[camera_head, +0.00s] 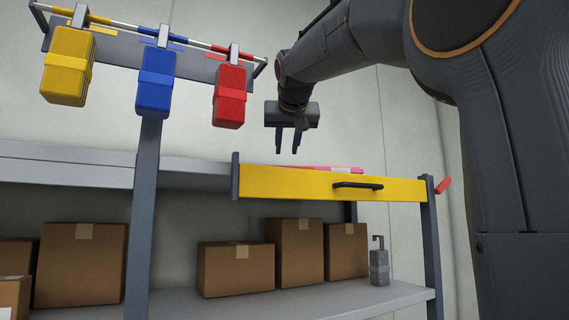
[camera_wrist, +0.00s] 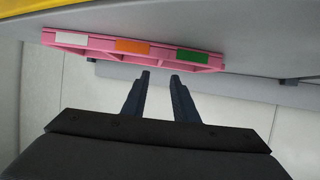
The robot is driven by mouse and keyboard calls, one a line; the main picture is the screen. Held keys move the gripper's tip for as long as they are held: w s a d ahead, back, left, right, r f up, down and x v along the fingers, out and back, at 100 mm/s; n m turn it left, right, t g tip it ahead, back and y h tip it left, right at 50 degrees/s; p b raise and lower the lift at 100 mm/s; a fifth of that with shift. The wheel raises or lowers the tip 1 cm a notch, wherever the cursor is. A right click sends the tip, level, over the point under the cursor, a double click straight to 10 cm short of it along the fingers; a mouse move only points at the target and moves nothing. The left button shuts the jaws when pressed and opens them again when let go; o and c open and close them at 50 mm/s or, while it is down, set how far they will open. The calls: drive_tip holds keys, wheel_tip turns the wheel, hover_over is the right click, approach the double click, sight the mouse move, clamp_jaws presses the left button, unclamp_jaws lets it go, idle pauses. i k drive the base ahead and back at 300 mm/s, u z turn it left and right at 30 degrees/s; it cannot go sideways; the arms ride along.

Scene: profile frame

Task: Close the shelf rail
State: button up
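The shelf rail is a long yellow bar (camera_head: 290,184) with a black handle (camera_head: 357,185). In the head view it spans the shelf front between a short dark post (camera_head: 235,177) on the left and the right upright (camera_head: 431,240). A red lever-like piece (camera_head: 443,186) sticks out by its right end. I cannot tell whether the rail is latched. My gripper (camera_head: 288,142) is above and behind the rail, apart from it, fingers down. In the wrist view my gripper (camera_wrist: 160,76) is open with nothing between the fingers. A yellow edge (camera_wrist: 8,12) shows at upper left there.
A pink tray (camera_wrist: 105,46) with white, orange and green patches lies on the shelf behind the rail. Yellow (camera_head: 68,66), blue (camera_head: 155,80) and red (camera_head: 230,94) blocks hang from a bar at left.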

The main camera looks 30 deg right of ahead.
sight(255, 180)
drive_tip(key=k, duration=1)
